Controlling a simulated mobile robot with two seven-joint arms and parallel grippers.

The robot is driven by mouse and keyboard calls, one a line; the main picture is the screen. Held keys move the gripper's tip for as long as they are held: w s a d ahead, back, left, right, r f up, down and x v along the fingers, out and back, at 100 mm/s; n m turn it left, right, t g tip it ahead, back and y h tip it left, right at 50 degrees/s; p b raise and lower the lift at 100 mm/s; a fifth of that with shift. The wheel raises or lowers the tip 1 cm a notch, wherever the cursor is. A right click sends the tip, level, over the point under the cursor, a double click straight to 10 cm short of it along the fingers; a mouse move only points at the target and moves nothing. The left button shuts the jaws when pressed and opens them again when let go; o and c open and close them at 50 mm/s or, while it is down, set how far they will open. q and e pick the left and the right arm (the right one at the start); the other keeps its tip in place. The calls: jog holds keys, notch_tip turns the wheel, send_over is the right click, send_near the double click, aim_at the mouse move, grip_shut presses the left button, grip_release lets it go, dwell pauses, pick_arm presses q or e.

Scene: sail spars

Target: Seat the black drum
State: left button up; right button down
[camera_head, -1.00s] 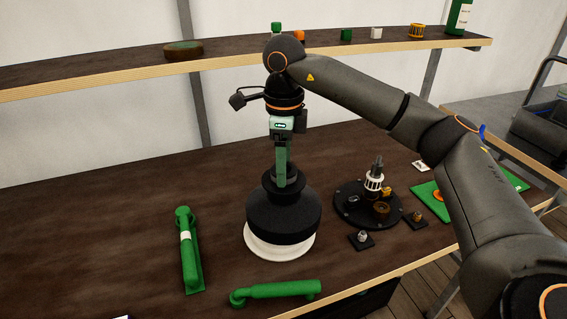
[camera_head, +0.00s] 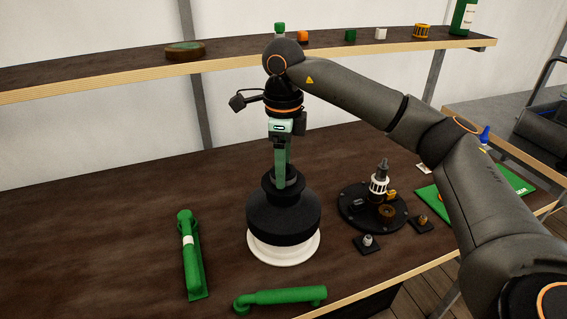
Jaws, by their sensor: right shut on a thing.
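The black drum (camera_head: 284,220) is a wide black body with a narrower neck, standing upright on a white round base (camera_head: 284,252). It looks centred on the base; whether it rests fully on it I cannot tell. My right gripper (camera_head: 283,172) comes down from above and is shut on the top of the drum, its fingertips partly hidden at the neck. My left gripper is not in view.
A green pipe-shaped part (camera_head: 191,256) lies left of the drum and another (camera_head: 280,298) in front. A black round plate with small parts (camera_head: 352,221) is to the right, beside a green mat (camera_head: 432,198). A shelf (camera_head: 100,80) runs behind. The table's left side is clear.

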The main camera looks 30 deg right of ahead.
notch_tip(320, 180, down, 3)
jog(key=shift+w+f+b, duration=0.1)
jog(key=shift+b, duration=0.85)
jog(key=shift+f+b, duration=0.6)
jog(key=shift+f, duration=0.65)
dwell(0.5)
